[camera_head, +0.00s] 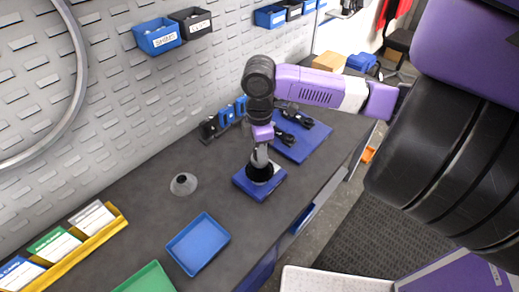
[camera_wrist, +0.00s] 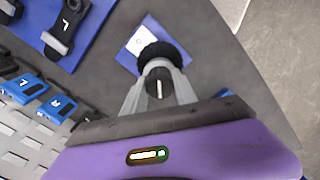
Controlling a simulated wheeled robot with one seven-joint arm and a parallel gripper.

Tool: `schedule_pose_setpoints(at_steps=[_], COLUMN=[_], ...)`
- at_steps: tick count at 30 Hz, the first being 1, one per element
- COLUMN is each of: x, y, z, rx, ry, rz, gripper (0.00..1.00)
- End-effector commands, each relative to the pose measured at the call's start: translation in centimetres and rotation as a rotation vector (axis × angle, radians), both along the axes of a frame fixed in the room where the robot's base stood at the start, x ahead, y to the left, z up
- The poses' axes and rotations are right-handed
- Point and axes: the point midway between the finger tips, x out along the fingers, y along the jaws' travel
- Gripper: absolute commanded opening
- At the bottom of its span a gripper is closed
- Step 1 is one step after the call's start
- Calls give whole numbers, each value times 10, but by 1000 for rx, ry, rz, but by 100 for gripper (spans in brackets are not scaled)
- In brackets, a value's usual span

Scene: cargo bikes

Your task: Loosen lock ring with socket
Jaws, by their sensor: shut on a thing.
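My gripper (camera_head: 261,158) points down over a small blue stand (camera_head: 270,187) on the dark workbench. In the wrist view, its two grey fingers (camera_wrist: 158,90) are shut on a grey upright piece, which looks like the socket (camera_wrist: 158,72). Just beyond the fingertips is a black ridged round part (camera_wrist: 165,50), probably the lock ring on its holder, on the blue stand with a white label (camera_wrist: 140,42). The socket's lower end meets or nearly meets the black part. The fingers hide whether it is fully seated.
A grey cone-shaped piece (camera_head: 184,184) stands left of the stand. An empty blue tray (camera_head: 198,244) and a green tray (camera_head: 147,279) lie nearer. A blue mat with black parts (camera_head: 300,145) and blue-black blocks (camera_head: 222,121) are behind. The perforated wall bounds the bench.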

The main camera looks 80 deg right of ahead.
Motion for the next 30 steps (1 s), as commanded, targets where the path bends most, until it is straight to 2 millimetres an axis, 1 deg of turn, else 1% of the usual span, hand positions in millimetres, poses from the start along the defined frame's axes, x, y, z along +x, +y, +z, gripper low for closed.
schedule_pose_setpoints(at_steps=[15, 25, 26, 30], x=[0, 0, 0, 0], y=[0, 0, 0, 0], z=[-6, -6, -6, -6], rx=[1, 0, 0, 0], ry=[0, 0, 0, 0], rz=[0, 0, 0, 0], gripper=[0, 0, 32, 4])
